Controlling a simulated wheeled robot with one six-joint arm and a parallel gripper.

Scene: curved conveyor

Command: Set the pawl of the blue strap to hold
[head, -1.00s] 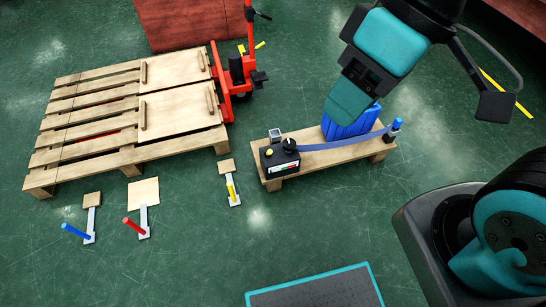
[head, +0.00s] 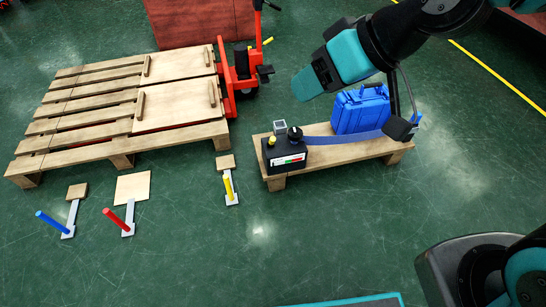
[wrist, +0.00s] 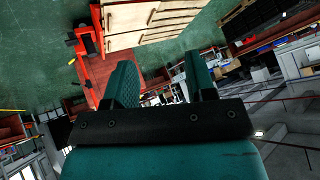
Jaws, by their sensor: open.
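The blue strap (head: 345,137) runs along a low wooden bench (head: 345,156), in front of a blue case (head: 360,112). Its left end meets a black box (head: 285,157) with a black knob (head: 295,133), a yellow button (head: 272,141) and a red-green label. Its right end is partly hidden behind my arm. I cannot make out a separate pawl or its setting. My gripper (head: 304,84) is in the air, above and behind the box in the head view. In the wrist view its teal fingers (wrist: 160,84) are apart with nothing held between them.
A wooden pallet (head: 75,125) with a red pallet jack (head: 240,75) stands left of the bench. Floor levers with blue (head: 52,221), red (head: 117,219) and yellow (head: 228,184) handles stand in front of the pallet. The floor in front of the bench is clear.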

